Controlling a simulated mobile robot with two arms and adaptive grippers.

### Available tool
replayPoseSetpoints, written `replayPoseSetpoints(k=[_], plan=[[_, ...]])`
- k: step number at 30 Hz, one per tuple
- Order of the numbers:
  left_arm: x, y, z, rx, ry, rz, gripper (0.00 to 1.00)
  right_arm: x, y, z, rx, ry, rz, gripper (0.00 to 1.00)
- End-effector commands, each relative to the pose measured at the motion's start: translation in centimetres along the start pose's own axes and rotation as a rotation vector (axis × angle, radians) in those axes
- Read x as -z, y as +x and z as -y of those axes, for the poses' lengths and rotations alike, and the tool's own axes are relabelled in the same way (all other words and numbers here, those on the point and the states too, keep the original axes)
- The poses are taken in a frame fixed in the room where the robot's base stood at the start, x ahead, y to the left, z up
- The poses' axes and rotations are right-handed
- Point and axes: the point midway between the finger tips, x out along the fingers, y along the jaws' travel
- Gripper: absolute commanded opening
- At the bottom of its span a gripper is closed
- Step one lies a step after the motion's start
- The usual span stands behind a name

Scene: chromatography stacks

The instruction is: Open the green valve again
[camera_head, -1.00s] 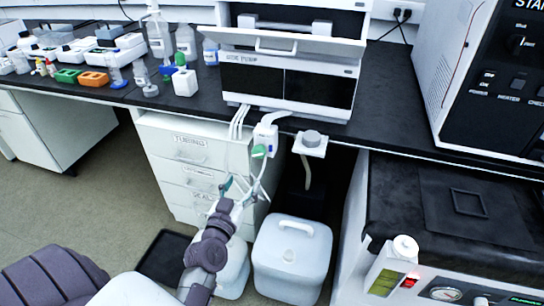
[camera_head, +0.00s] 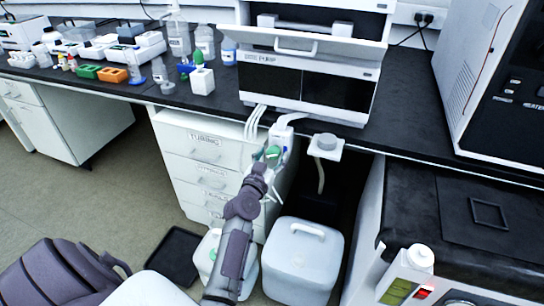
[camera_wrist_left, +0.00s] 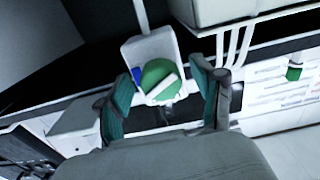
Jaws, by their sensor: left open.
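The green valve (camera_head: 273,153) sits on a small white block (camera_head: 281,133) at the bench's front edge, below the pump unit. In the left wrist view the valve (camera_wrist_left: 158,77) is a round green knob with a white bar across it, and a blue patch shows beside it. My left gripper (camera_head: 265,165) is right in front of the valve. In the wrist view its two teal fingers (camera_wrist_left: 168,98) are apart, one on each side of the knob. I cannot tell whether either finger touches it. My right gripper is not in view.
The pump unit (camera_head: 312,75) stands on the black bench above the valve. White tubes (camera_head: 254,122) hang beside it. A small white bracket (camera_head: 326,147) sticks out to the right. White jugs (camera_head: 303,260) stand on the floor below. Drawers (camera_head: 205,150) are to the left.

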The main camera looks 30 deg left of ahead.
Motion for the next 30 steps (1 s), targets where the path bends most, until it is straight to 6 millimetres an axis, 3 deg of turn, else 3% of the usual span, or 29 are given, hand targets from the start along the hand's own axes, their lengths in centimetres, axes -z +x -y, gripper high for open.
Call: replayPoseSetpoints(k=[2, 13, 23, 30], plan=[[0.0, 0.0, 0.0, 0.0, 0.0, 0.0, 0.67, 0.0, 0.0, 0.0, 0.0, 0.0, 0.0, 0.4], [0.0, 0.0, 0.0, 0.0, 0.0, 0.0, 0.08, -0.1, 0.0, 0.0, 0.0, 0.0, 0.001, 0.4], [0.1, 0.0, 0.0, 0.001, -0.054, -0.001, 0.08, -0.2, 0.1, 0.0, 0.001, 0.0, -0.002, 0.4], [0.2, 0.0, -0.1, -0.001, -0.208, -0.001, 0.08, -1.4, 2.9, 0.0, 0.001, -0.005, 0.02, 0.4]])
